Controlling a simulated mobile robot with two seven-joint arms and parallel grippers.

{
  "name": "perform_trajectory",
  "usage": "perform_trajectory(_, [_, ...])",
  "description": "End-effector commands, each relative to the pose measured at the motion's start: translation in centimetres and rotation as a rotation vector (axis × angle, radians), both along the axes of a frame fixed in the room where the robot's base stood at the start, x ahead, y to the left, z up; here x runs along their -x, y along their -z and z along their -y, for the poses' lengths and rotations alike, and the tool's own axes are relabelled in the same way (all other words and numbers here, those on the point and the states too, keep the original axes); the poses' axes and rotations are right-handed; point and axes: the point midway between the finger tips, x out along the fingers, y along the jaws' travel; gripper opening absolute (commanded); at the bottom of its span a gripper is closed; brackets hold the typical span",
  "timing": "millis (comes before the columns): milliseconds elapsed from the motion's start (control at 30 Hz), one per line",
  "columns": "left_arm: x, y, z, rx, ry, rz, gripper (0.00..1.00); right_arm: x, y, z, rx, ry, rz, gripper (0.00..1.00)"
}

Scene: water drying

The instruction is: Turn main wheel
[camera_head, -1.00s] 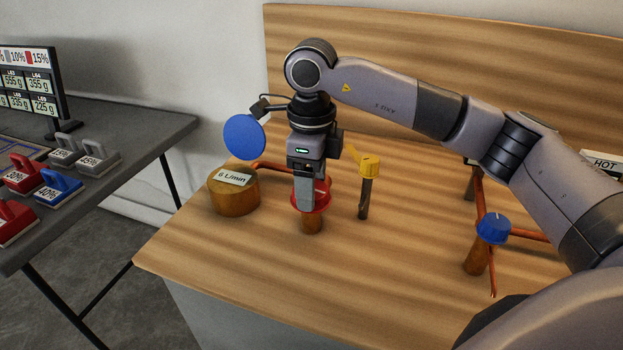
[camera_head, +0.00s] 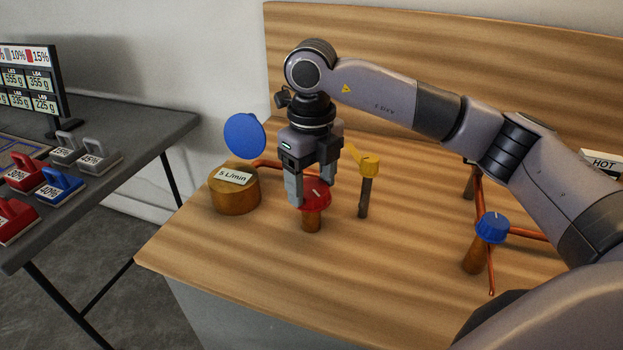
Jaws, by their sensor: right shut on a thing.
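A red wheel (camera_head: 318,201) with a white mark on top sits on a short copper post at the middle of the wooden bench. My right gripper (camera_head: 315,190) points down from above and is shut on the red wheel, one finger at its left edge and the other at its back right. A round brass gauge (camera_head: 235,197) to the left has a label reading 5 L/min. My left gripper is not in view.
A yellow valve handle (camera_head: 369,166) stands close to the right of my gripper. A blue knob (camera_head: 492,228) on a copper pipe is further right. A blue disc (camera_head: 245,136) stands behind the gauge. A dark table (camera_head: 140,126) with weights is at the left.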

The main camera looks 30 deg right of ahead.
Motion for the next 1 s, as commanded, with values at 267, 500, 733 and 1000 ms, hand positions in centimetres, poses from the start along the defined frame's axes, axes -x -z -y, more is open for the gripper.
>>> perform_trajectory(267, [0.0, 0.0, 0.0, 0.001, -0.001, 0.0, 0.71, -0.1, -0.2, 0.1, 0.001, 0.005, 0.003, 0.36])
perform_trajectory(500, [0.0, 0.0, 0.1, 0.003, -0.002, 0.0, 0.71, -0.1, -0.1, 0.1, 0.0, 0.003, 0.002, 0.92])
perform_trajectory(733, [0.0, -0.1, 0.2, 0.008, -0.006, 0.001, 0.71, 0.0, -0.2, 0.0, 0.0, 0.002, 0.001, 0.92])
perform_trajectory(1000, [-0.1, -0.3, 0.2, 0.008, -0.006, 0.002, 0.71, -0.1, -3.7, 0.0, -0.001, 0.003, 0.006, 0.92])
